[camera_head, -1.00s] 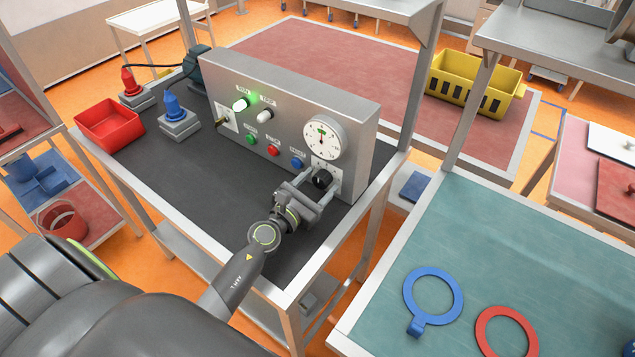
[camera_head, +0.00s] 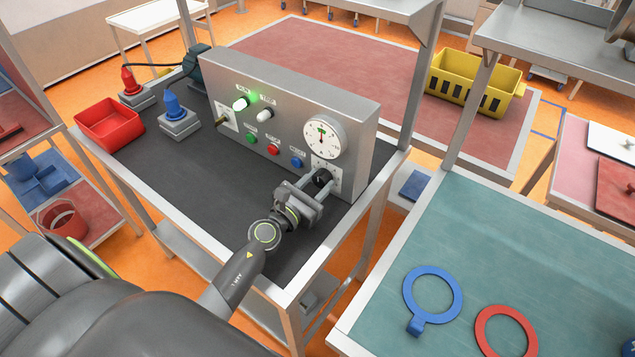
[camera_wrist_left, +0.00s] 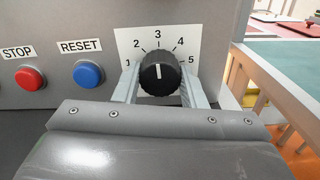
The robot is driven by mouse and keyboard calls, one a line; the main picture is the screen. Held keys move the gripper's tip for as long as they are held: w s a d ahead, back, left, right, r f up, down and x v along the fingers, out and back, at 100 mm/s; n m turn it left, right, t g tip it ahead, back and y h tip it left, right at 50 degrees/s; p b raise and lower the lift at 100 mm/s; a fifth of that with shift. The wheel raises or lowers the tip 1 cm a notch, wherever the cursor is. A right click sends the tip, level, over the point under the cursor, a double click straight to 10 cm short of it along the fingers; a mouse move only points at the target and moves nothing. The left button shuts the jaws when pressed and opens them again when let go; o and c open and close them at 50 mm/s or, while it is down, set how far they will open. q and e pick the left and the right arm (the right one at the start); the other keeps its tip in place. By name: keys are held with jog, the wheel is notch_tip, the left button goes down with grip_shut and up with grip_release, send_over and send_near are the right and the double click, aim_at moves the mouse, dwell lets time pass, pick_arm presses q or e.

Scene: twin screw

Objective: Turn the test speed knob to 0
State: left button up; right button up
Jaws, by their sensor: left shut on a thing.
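The test speed knob (camera_wrist_left: 160,72) is black with a white pointer line and sits on a white dial plate (camera_wrist_left: 127,42) marked with numbers. In the left wrist view its pointer stands nearly upright, close to the 3. The 1 is partly covered by a finger, and no 0 shows. In the head view the knob (camera_head: 322,178) is at the lower right of the grey panel (camera_head: 350,98). My left gripper (camera_head: 312,180) is shut on the knob, one finger on each side; the fingers also show in the left wrist view (camera_wrist_left: 160,85). My right gripper is not in view.
A round gauge (camera_head: 323,137) sits above the knob. Green, red and blue (camera_head: 297,162) buttons are to its left, and a green lamp (camera_head: 240,104) is lit. The dark bench top (camera_head: 220,190) is clear in front; a red bin (camera_head: 109,124) stands at its far left.

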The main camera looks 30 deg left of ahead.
pick_arm(q)
jog(key=n+p, duration=0.1)
jog(key=n, duration=0.5)
jog(key=n+p, duration=0.1)
jog(key=n, duration=0.3)
jog(key=n+p, duration=0.1)
jog(key=n, duration=0.2)
jog(key=shift+n, duration=0.4)
jog(key=n+p, duration=0.1)
jog(key=n, duration=0.4)
jog(key=shift+p, duration=0.35)
jog(key=shift+n+p, duration=0.65)
jog(key=shift+n, duration=1.55)
jog(key=shift+f, duration=0.1)
jog(key=o, duration=1)
jog(key=shift+s, duration=0.1)
